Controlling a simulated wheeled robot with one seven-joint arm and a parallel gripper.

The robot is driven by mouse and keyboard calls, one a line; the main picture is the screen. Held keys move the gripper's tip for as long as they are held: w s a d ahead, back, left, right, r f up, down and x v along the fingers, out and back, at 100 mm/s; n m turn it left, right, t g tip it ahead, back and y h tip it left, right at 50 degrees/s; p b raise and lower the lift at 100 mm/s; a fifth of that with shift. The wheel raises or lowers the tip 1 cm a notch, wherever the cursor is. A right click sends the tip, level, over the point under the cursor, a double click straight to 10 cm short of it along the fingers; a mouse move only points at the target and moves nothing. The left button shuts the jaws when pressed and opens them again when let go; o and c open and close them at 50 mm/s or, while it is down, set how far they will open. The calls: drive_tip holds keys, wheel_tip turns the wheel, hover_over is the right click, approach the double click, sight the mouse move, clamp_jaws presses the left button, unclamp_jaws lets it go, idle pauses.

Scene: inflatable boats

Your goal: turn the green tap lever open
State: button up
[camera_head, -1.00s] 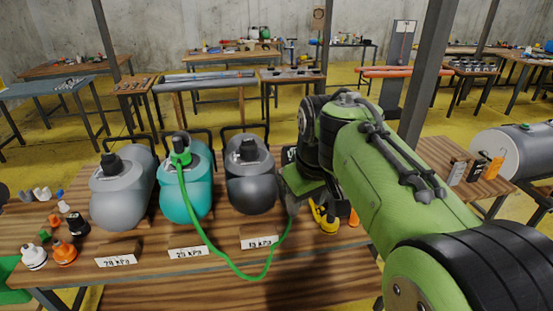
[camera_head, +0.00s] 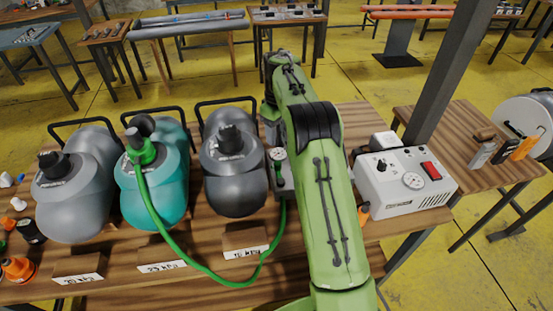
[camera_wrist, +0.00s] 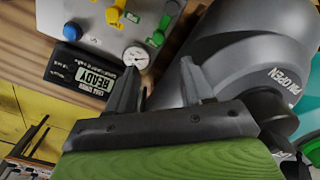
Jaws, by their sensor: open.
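The green tap lever (camera_wrist: 158,34) shows in the wrist view on a pale panel (camera_wrist: 100,38), beyond my fingertips and near the grey tank. My gripper (camera_wrist: 158,68) is open, its two dark fingers apart with nothing held between them. The lever lies ahead of the gap between the fingers, with no contact visible. A round dial (camera_wrist: 136,57) sits by the left fingertip.
The dark grey tank (camera_wrist: 235,60) stands close to my right finger. A green hose (camera_head: 206,269) loops from the teal tank (camera_head: 150,200). A white box (camera_head: 405,185) stands right.

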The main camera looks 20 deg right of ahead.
sight(278, 163)
drive_tip(key=f, duration=0.4)
drive_tip(key=f+b, duration=0.1)
drive_tip(key=f, duration=0.3)
drive_tip(key=f+b, duration=0.1)
drive_tip(key=f, duration=0.4)
drive_tip(key=shift+w+d+f, duration=0.1)
drive_tip(key=shift+w, duration=0.15)
clamp_jaws()
